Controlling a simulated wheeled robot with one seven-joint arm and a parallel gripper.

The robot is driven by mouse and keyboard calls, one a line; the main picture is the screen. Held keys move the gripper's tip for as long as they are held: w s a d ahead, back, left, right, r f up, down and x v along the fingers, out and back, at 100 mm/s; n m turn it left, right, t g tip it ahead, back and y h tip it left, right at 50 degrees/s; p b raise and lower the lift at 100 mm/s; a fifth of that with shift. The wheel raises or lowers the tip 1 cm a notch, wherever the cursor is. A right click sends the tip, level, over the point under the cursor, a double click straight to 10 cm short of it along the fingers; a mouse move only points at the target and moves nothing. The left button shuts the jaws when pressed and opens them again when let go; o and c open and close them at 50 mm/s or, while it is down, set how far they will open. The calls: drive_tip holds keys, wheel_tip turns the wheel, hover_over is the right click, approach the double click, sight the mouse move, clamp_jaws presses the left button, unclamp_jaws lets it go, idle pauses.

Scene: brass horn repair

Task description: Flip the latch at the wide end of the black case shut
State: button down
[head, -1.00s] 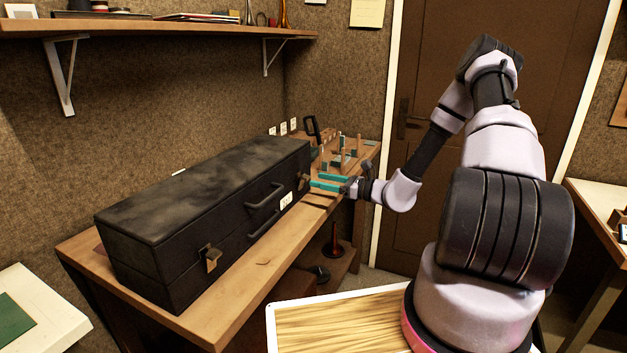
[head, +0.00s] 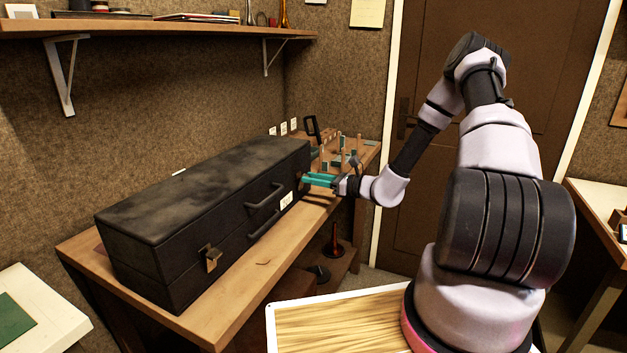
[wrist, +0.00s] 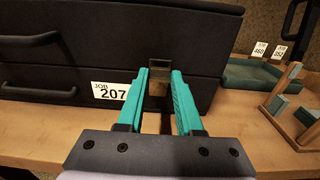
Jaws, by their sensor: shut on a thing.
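The long black case (head: 200,205) lies on the wooden bench with its lid down. One latch (head: 211,258) shows on its front near the left end. A second, brassy latch (wrist: 158,88) is near the front's right end; in the head view my fingers mostly hide it. My gripper (head: 306,180) reaches the case front from the right. Whether the latch is fastened I cannot tell.
Two handles (head: 265,197) and a "JOB 207" label (wrist: 110,91) are on the case front. A teal tray (wrist: 250,76) and a wooden rack with pegs (wrist: 297,105) stand right of the case.

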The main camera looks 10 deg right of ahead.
drive_tip(key=shift+w+a+r+g+h, duration=0.15)
drive_tip(key=shift+a+r+g+h, duration=0.15)
drive_tip(key=shift+h, duration=0.25)
drive_tip(key=shift+w+a+r+g+h, duration=0.15)
drive_tip(key=shift+g+h, duration=0.25)
drive_tip(key=shift+h, duration=0.15)
drive_tip(key=c, duration=0.6)
unclamp_jaws()
drive_tip(key=shift+o, duration=0.2)
drive_tip(key=v, duration=1)
drive_tip(key=shift+s+d, duration=0.15)
drive_tip(key=shift+d, duration=0.2)
drive_tip(key=shift+r, duration=0.1)
